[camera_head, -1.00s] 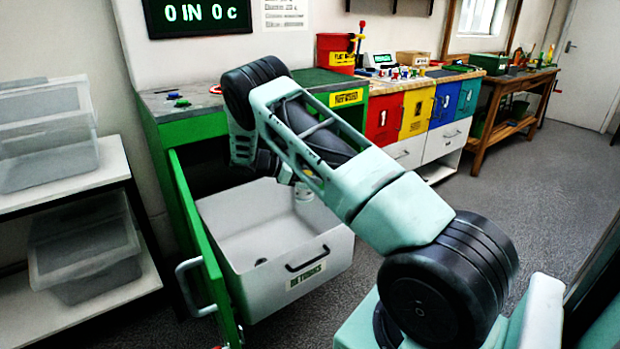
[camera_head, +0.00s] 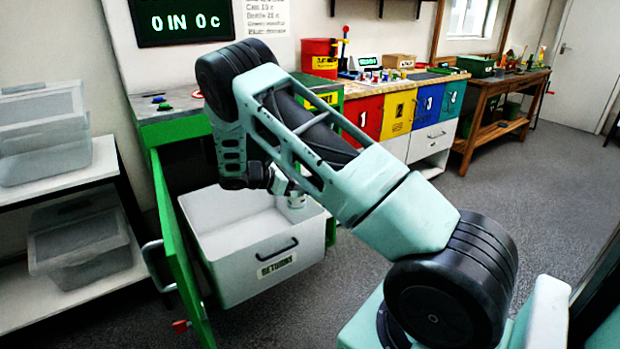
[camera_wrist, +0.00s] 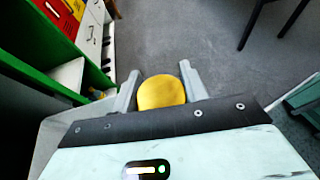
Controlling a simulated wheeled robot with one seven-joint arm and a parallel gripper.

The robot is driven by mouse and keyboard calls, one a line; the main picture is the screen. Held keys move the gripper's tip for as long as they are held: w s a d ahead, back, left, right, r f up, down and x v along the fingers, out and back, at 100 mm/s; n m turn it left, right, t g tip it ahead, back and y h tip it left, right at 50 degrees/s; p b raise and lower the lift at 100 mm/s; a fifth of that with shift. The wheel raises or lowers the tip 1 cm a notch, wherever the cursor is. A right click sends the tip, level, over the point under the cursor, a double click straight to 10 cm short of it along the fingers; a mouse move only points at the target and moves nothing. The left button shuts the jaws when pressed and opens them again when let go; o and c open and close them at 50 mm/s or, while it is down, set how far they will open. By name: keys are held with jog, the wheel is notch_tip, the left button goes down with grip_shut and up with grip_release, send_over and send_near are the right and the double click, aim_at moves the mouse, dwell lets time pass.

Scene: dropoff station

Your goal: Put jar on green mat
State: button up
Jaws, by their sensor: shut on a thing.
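My gripper (camera_wrist: 160,88) is shut on the jar. The jar's round yellow lid (camera_wrist: 161,93) shows between the two grey fingers in the wrist view. In the head view the jar (camera_head: 297,202) is a small pale shape below my wrist, at the far right part of the white returns bin (camera_head: 240,262); its lower part is hard to make out. A green surface (camera_head: 322,84) shows on the counter behind my arm; I cannot tell whether it is the green mat.
A green door (camera_head: 176,250) stands open left of the bin. Coloured lockers (camera_head: 398,112) and a wooden workbench (camera_head: 490,98) stand at the back. A shelf with clear tubs (camera_head: 45,140) is at the left.

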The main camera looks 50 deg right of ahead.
jog(key=s+a+f+n+t+y, duration=0.1)
jog(key=a+n+t, duration=0.5)
jog(key=a, duration=0.6)
jog(key=s+a+f+n+t+y, duration=0.1)
jog(key=s+a+n+t, duration=0.3)
jog(key=a, duration=0.9)
jog(key=f+n+t, duration=0.1)
jog(key=n+t, duration=0.1)
jog(key=t, duration=0.1)
jog(key=shift+s+a+f, duration=0.15)
jog(key=shift+s+a, duration=0.05)
jog(key=shift+s, duration=0.1)
jog(key=shift+w, duration=0.1)
